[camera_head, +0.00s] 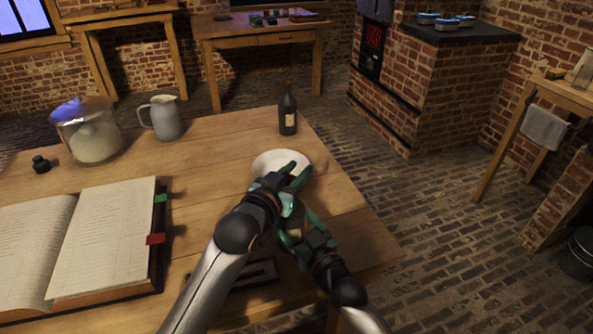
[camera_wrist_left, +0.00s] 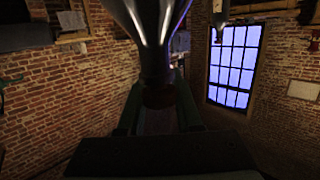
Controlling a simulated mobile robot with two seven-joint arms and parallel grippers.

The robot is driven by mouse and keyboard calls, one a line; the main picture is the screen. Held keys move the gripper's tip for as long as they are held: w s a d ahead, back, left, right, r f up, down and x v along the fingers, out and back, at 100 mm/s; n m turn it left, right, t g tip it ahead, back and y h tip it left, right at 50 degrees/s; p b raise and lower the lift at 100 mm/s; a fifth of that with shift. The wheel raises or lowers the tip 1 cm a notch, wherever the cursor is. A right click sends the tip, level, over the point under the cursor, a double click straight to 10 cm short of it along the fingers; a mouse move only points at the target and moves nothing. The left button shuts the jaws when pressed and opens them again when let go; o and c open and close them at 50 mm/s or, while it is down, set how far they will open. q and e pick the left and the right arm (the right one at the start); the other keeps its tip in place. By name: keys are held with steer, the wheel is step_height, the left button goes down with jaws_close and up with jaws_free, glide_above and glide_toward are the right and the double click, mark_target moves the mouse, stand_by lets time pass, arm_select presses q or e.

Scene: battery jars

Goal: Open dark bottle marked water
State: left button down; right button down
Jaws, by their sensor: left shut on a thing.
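A dark bottle with a pale label (camera_head: 288,118) stands upright on the table, beyond my grippers. My left gripper (camera_head: 293,176) is in front of a white bowl (camera_head: 272,159) and partly hides it. In the left wrist view, a glossy dark shape (camera_wrist_left: 157,40) tapers to a reddish-brown stopper-like end (camera_wrist_left: 160,96) between the left fingers. The left gripper is shut on that end. My right gripper (camera_head: 302,226) is close below the left one. A brownish thing shows between its fingers, mostly hidden, and I cannot tell how it is held. The marking on the bottle is too small to read.
An open book (camera_head: 105,225) lies at left on the table (camera_head: 205,140). A glass jar (camera_head: 92,138), a grey jug (camera_head: 163,118) and a small black pot (camera_head: 41,164) stand farther back. A flat dark object (camera_head: 250,275) lies near the front. Floor shows beyond the right table edge.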

arm_select(q)
steer(key=shift+r, duration=0.2)
stand_by(0.5)
steer(key=shift+r, duration=0.95)
arm_select(e)
jaws_free()
arm_select(q)
step_height(320, 180, up, 4)
steer(key=shift+f, duration=0.1)
arm_select(e)
steer(key=shift+s+d, duration=0.1)
